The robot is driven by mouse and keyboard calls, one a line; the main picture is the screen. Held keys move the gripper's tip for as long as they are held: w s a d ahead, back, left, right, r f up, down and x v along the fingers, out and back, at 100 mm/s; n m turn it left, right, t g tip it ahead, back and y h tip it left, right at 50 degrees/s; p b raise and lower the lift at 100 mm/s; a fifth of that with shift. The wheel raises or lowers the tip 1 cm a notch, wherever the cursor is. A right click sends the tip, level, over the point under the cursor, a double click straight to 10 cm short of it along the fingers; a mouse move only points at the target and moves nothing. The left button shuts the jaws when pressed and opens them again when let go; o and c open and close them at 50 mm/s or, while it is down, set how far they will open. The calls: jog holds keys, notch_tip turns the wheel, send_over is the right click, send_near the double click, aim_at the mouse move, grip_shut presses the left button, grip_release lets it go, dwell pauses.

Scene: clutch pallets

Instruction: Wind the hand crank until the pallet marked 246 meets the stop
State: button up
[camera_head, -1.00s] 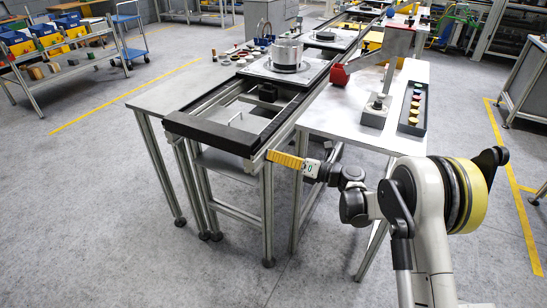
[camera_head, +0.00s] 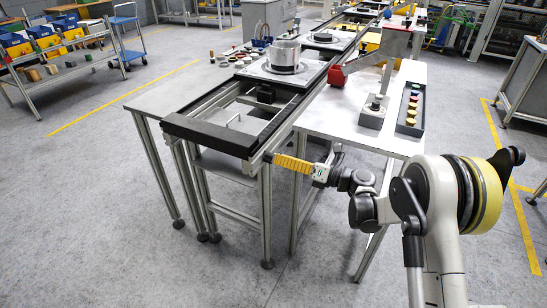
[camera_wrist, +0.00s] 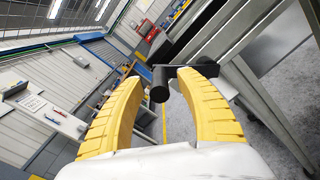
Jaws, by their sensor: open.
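My gripper (camera_head: 274,157) has yellow ribbed fingers and is at the front right corner of the pallet track. In the wrist view my gripper (camera_wrist: 160,75) is open, its fingers spread on both sides of a black crank handle (camera_wrist: 160,86). The handle lies between the fingertips, with a dark arm running right from it; I cannot tell whether a finger touches it. A pallet (camera_head: 250,73) carrying a silver pot-like housing sits on the track. Another pallet (camera_head: 342,46) is farther back. No number is legible on either, so I cannot tell which is 246.
The track ends in a black crossbar (camera_head: 208,134). Metal legs (camera_head: 266,215) stand below the gripper. The floor in front is clear.

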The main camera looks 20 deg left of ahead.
jog(key=d, duration=0.8)
jog(key=shift+s+d, duration=0.3)
jog(key=shift+s, duration=0.05)
jog(key=s+d+r+n+t+h, duration=0.2)
jog(key=s+d+r+n+h, duration=0.25)
jog(key=d+r+n, duration=0.2)
jog(key=s+d+r+n+t+h, duration=0.1)
jog(key=s+d+r+n+h, duration=0.4)
jog(key=d, duration=0.3)
jog(key=s+d+f+n+t+h, duration=0.2)
jog(key=s+d+n+h, duration=0.6)
jog(key=s+d+n, duration=0.7)
jog(key=shift+s+d+t, duration=0.3)
jog(key=shift+s+d, duration=1.65)
jog(key=shift+d, duration=0.95)
jog(key=shift+f+h, duration=0.1)
jog(key=shift+h, duration=0.15)
